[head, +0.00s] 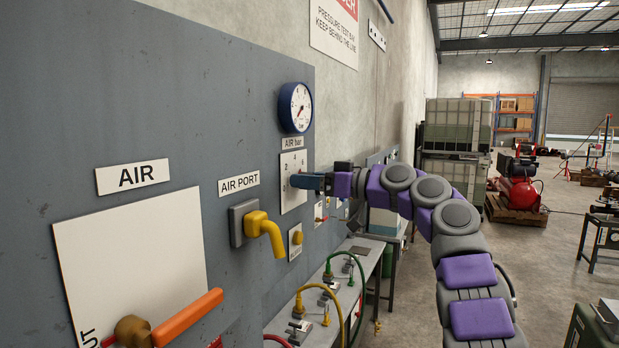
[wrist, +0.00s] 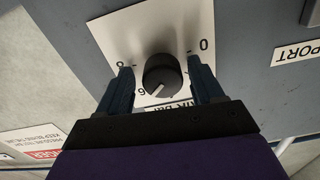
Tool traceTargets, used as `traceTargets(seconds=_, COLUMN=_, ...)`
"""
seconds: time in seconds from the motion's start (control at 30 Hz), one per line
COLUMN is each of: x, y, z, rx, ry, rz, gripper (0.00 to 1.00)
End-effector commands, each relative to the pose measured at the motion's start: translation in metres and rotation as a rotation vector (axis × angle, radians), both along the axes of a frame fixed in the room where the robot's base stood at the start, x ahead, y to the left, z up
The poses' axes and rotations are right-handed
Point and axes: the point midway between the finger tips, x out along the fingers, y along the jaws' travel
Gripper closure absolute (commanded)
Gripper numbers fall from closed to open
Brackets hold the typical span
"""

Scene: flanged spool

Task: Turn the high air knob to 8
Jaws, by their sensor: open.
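The air knob (wrist: 163,75) is a round black knob on a white dial plate (wrist: 110,28), seen upside down in the wrist view. Its pale pointer mark faces lower left there, towards the 6. The 8 shows farther up on the left and the 0 at upper right. My gripper (wrist: 160,72) is open, one blue finger on each side of the knob; I cannot tell whether either touches it. In the head view my gripper (head: 306,181) reaches the dial plate (head: 292,163) under the "AIR bar" label and hides the knob.
A blue-rimmed gauge (head: 295,108) is above the dial; its reading is too small to tell. A yellow handle (head: 265,233) at the air port and an orange lever (head: 187,318) stick out from the grey panel. A bench (head: 352,262) with hoses is below.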

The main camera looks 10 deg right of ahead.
Motion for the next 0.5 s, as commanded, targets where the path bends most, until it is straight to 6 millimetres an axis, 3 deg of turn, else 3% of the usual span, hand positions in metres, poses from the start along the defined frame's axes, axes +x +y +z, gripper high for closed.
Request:
traceTargets(seconds=0.2, x=0.0001, y=0.0004, z=-0.0004, rx=0.000, ry=0.000, rz=0.001, gripper=0.33)
traceTargets(seconds=0.5, x=0.0001, y=0.0004, z=-0.0005, rx=0.000, ry=0.000, rz=0.001, gripper=0.61)
